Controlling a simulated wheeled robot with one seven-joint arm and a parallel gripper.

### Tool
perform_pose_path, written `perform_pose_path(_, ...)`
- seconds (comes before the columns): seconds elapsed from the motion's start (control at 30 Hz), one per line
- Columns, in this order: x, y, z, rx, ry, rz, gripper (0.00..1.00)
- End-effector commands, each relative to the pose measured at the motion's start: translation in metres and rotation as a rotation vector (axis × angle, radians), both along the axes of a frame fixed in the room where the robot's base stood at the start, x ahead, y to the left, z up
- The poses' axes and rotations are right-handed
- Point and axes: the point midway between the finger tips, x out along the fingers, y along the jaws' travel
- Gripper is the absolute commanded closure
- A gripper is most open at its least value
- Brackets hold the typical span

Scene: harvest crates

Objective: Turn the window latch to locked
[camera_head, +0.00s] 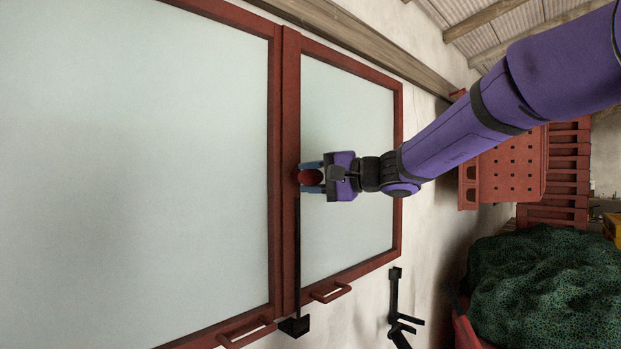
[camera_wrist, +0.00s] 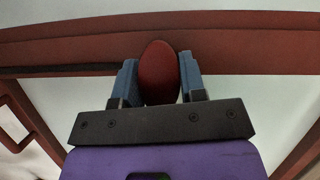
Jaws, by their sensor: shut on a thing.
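The window latch shows as a rounded dark red knob (camera_head: 310,177) on the red bar between two window panes. In the wrist view the knob (camera_wrist: 159,72) sits between the two blue fingers of my gripper (camera_wrist: 160,80), which are shut on it from both sides. In the head view my gripper (camera_head: 312,178) reaches the knob from the right. A dark rod (camera_head: 297,255) runs along the bar, down from the knob to a black block (camera_head: 295,326). The knob's base is hidden, so I cannot tell how far the latch is turned.
Pale window panes (camera_head: 150,170) in red frames fill the left. Two red handles (camera_head: 331,292) stick out at the bottom frame edges. A black bracket (camera_head: 395,300) is on the wall. Red crates (camera_head: 505,170) and a green heap (camera_head: 545,285) stand at right.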

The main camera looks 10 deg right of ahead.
Motion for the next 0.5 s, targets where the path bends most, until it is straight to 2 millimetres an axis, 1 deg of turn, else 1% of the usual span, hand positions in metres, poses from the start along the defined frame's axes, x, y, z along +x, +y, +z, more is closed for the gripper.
perform_pose_path(0.1,0.0002,-0.0003,-0.0006,0.000,0.001,-0.001,0.86)
perform_pose_path(0.13,0.0002,-0.0003,-0.0006,0.000,0.001,-0.001,0.60)
perform_pose_path(0.23,0.0002,-0.0003,-0.0006,0.000,0.001,-0.001,0.37)
perform_pose_path(0.5,-0.0001,-0.0005,-0.0002,-0.001,0.001,0.000,0.37)
